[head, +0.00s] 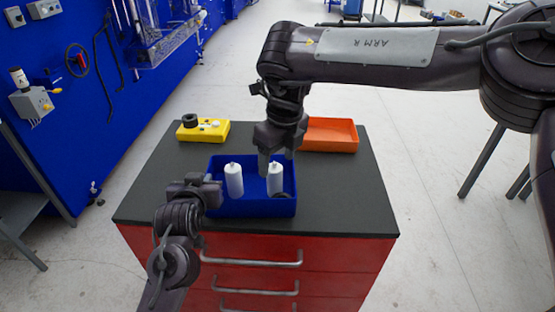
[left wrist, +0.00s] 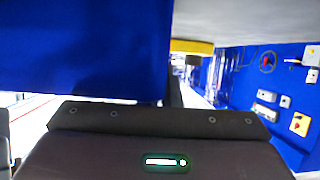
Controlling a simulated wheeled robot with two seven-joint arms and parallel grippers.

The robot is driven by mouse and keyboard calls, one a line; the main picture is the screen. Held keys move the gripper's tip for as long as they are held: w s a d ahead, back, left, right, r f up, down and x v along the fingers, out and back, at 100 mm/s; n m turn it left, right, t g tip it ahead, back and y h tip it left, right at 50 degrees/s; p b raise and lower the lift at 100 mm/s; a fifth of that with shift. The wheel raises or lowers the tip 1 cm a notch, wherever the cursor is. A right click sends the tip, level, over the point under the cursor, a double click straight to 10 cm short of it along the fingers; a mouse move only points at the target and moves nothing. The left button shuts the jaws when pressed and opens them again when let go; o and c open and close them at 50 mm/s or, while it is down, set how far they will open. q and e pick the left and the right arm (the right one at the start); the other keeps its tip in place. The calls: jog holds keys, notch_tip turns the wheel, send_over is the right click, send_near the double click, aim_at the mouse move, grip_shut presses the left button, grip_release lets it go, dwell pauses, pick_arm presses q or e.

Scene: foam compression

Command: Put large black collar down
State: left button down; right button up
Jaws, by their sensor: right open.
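A dark ring-like piece (head: 282,195), which may be the large black collar, lies low in the blue bin (head: 250,208) by the foot of the right white bottle (head: 275,180). Another black ring (head: 190,121) sits on the left end of a yellow block (head: 215,133). My right gripper (head: 276,161) points down over the bin, open, its fingers around or just above the right bottle's top; no collar shows between them. My left gripper (head: 212,192) is at the bin's left wall; whether its jaws grip the wall is hidden. In the left wrist view a blue surface (left wrist: 85,50) is very close.
A second white bottle (head: 234,181) stands in the bin's left half. An orange tray (head: 330,136) is at the back right of the dark tabletop (head: 345,190), behind my right gripper. The tabletop right of the bin is clear.

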notch_tip(320, 180, up, 12)
jog(key=s+d, duration=0.1)
jog(key=shift+s, duration=0.15)
jog(key=shift+d+r, duration=0.1)
pick_arm(q)
jog(key=c, duration=1.6)
grip_release()
jog(key=shift+o, duration=0.2)
